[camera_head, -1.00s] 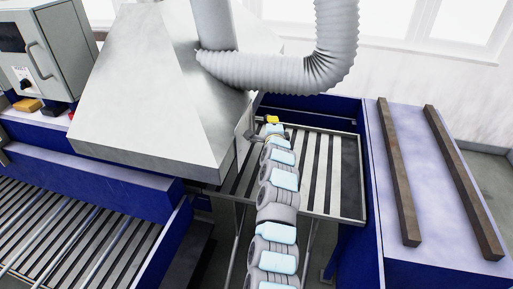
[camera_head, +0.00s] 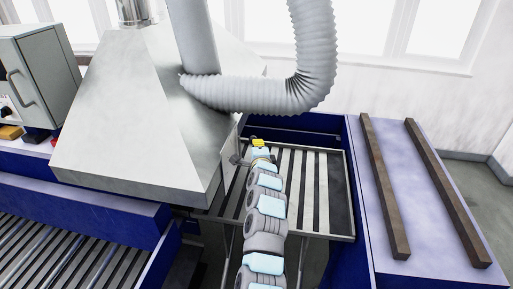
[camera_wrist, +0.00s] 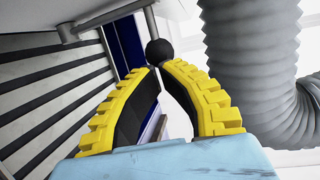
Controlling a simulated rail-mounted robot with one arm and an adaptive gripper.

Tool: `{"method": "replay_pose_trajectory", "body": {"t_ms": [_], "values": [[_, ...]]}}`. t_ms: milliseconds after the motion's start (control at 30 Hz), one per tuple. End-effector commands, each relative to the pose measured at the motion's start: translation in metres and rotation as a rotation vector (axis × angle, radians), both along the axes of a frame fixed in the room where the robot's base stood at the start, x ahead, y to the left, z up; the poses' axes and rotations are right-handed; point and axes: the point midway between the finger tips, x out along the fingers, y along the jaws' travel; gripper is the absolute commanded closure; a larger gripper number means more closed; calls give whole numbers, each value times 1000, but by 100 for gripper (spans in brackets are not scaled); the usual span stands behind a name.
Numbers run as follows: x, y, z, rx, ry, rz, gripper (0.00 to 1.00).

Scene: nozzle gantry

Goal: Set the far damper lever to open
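A lever with a round black knob (camera_wrist: 159,51) on a thin metal rod shows at the top of the wrist view. My gripper (camera_wrist: 160,66) has yellow ribbed fingers with black pads, and its tips nearly meet just below the knob in the picture. The knob looks wider than the gap between the tips, so it does not appear to be held; I cannot tell whether they touch. In the head view my gripper (camera_head: 258,143) is small, beside the hood's right edge. A grey metal fitting (camera_head: 238,159) sits on that edge; the knob cannot be made out there.
The sloped metal hood (camera_head: 130,125) stands left of my arm, with a ribbed grey duct (camera_head: 255,93) above. A slatted rack (camera_head: 325,190) lies beneath my arm. A blue bench (camera_head: 395,160) with two dark bars is at the right. A control cabinet (camera_head: 40,75) stands far left.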

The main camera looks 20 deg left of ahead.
Motion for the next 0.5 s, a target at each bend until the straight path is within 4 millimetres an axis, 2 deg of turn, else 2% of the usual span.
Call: {"method": "replay_pose_trajectory", "body": {"t_ms": [500], "values": [[-34, -16, 7, 3, -1, 0, 100]]}}
